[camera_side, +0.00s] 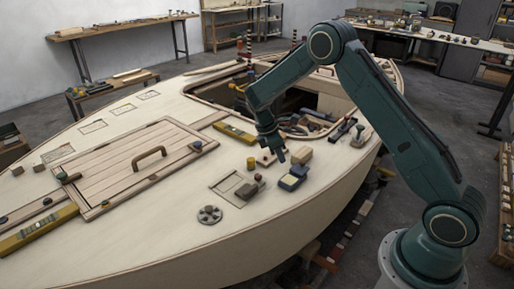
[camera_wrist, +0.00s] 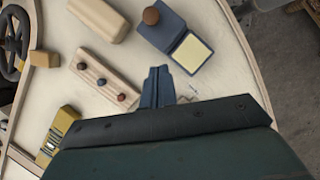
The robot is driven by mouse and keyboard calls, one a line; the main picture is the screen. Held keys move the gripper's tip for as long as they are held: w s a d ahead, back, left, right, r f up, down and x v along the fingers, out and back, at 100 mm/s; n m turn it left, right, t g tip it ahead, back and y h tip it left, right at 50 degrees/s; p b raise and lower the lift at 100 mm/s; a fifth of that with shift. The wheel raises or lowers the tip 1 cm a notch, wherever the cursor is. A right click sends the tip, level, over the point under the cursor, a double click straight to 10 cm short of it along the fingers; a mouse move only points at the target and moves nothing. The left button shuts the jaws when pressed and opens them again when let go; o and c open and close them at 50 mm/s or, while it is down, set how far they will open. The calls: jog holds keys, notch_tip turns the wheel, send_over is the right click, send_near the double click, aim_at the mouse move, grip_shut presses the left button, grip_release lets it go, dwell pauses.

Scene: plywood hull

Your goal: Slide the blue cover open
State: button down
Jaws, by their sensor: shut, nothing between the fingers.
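The blue cover (camera_wrist: 163,30) carries a round brown knob (camera_wrist: 152,16). Beside it, a blue frame (camera_wrist: 171,57) surrounds a pale yellow square (camera_wrist: 193,53) that is in plain view. In the side view the blue pieces (camera_side: 290,182) lie on the pale deck near its right edge, and cover and frame are hard to tell apart there. My gripper (camera_side: 281,159) is shut and empty, pointing down just behind and left of the blue pieces. In the wrist view my gripper (camera_wrist: 158,70) is below the cover and left of the frame, apart from the knob.
A beige block (camera_wrist: 98,18) lies near the cover. A wooden strip with several pegs (camera_wrist: 104,80) and a yellow level (camera_wrist: 60,133) are to the left. In the side view a yellow cylinder (camera_side: 251,163) and dark block (camera_side: 246,191) stand nearby. An open hatch (camera_side: 300,100) lies behind.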

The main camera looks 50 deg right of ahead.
jog(key=v, duration=0.8)
jog(key=shift+s, duration=0.1)
jog(key=s+a+r+m+t+y, duration=0.1)
jog(key=s+a+r+m+t, duration=0.15)
jog(key=s+r, duration=0.45)
jog(key=s+a+r+m+t, duration=0.25)
jog(key=s+r, duration=0.25)
jog(key=r, duration=0.5)
jog(key=s+a+m+t+y, duration=0.1)
jog(key=s+a+m, duration=0.1)
jog(key=s, duration=0.7)
jog(key=s+a+m+t+y, duration=0.1)
jog(key=s+a+m+t, duration=0.1)
jog(key=s+a, duration=0.3)
jog(key=shift+s+r+m, duration=0.3)
jog(key=shift+s+m, duration=0.3)
jog(key=shift+s, duration=1.65)
